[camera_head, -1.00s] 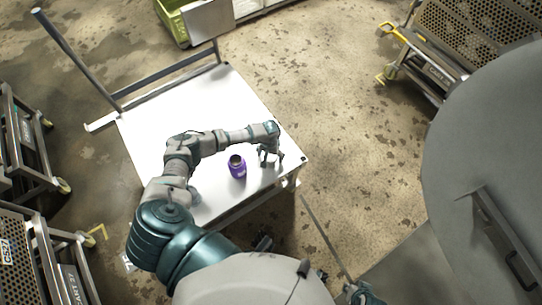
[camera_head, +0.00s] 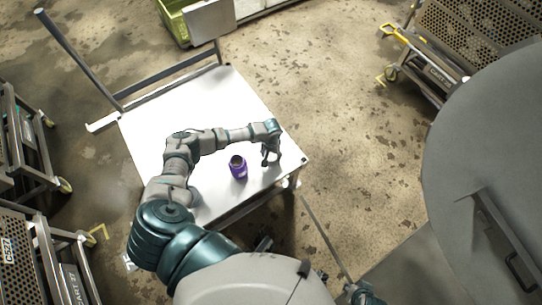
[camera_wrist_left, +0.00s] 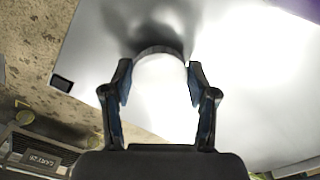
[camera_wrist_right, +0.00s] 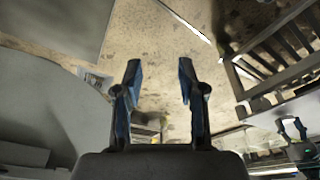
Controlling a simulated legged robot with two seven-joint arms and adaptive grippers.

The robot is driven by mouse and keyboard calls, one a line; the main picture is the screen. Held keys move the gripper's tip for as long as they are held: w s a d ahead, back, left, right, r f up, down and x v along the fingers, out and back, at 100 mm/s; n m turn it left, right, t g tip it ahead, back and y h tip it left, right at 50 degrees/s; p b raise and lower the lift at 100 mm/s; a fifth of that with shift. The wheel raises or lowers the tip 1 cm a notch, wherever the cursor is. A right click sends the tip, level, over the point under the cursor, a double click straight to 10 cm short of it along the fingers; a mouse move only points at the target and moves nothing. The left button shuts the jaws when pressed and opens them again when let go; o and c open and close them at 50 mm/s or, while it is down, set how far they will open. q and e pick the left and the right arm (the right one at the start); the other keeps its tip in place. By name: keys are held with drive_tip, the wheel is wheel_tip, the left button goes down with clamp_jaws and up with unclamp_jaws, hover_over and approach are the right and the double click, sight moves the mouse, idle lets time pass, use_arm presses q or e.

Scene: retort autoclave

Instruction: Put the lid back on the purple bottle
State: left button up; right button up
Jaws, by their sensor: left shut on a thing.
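The purple bottle (camera_head: 238,170) stands upright on the white table top, with its dark round mouth uncovered. My left gripper (camera_head: 271,158) is just right of the bottle, low over the table near its right corner. In the left wrist view my left gripper (camera_wrist_left: 160,88) is shut on a pale round lid (camera_wrist_left: 160,80) with a dark rim along its far side.
The white table (camera_head: 180,95) is otherwise clear, with a metal rail (camera_head: 165,75) along its back left. Wheeled carts (camera_head: 25,150) stand at the left and another (camera_head: 440,50) at the upper right. A large grey rounded surface (camera_head: 485,150) fills the right side.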

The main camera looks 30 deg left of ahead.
use_arm(q)
wheel_tip(320, 180, up, 3)
drive_tip(key=shift+f, duration=0.15)
drive_tip(key=s+d+r+p, duration=0.1)
drive_tip(key=s+d, duration=0.5)
drive_tip(key=s, duration=0.9)
drive_tip(key=shift+p, duration=0.9)
use_arm(e)
drive_tip(key=s+x, duration=0.2)
drive_tip(key=x, duration=0.7)
drive_tip(key=shift+w+f, duration=0.15)
drive_tip(key=shift+w, duration=0.25)
use_arm(q)
drive_tip(key=w+d+r+m, duration=0.1)
drive_tip(key=w+r, duration=0.3)
drive_tip(key=r, duration=0.5)
drive_tip(key=w+d+r+m, duration=0.1)
drive_tip(key=w+r, duration=0.3)
drive_tip(key=r, duration=0.5)
drive_tip(key=w+d+r+m, duration=0.1)
drive_tip(key=w+r, duration=0.3)
drive_tip(key=r, duration=0.5)
drive_tip(key=shift+w+d, duration=0.35)
drive_tip(key=shift+d, duration=0.5)
drive_tip(key=shift+a, duration=0.1)
use_arm(e)
drive_tip(key=shift+o, duration=0.2)
drive_tip(key=shift+a, duration=0.1)
